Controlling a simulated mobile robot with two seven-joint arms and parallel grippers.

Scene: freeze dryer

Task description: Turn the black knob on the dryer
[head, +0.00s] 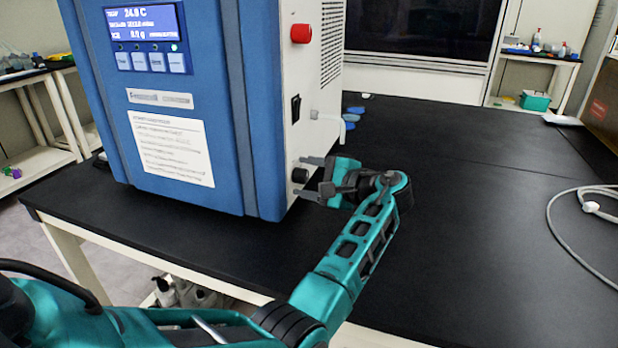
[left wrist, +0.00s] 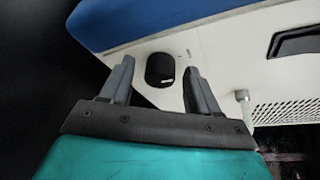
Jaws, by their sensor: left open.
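The black knob (head: 299,175) is on the lower part of the white side panel of the blue and white freeze dryer (head: 190,90). In the left wrist view the knob (left wrist: 160,68) is a dark rounded shape with a small white mark. My left gripper (head: 308,177) is close to the side panel, with its two fingers spread. In the left wrist view its fingertips (left wrist: 158,70) lie on either side of the knob, with a gap visible on both sides. Whether the tips reach past the knob's face is hard to tell. My right gripper does not show.
The red button (head: 300,33) and black rocker switch (head: 295,108) are higher on the same panel. A pale spout (head: 328,116) sticks out behind the gripper. The black table (head: 470,200) is clear to the right, with a grey cable (head: 560,235) at its right edge.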

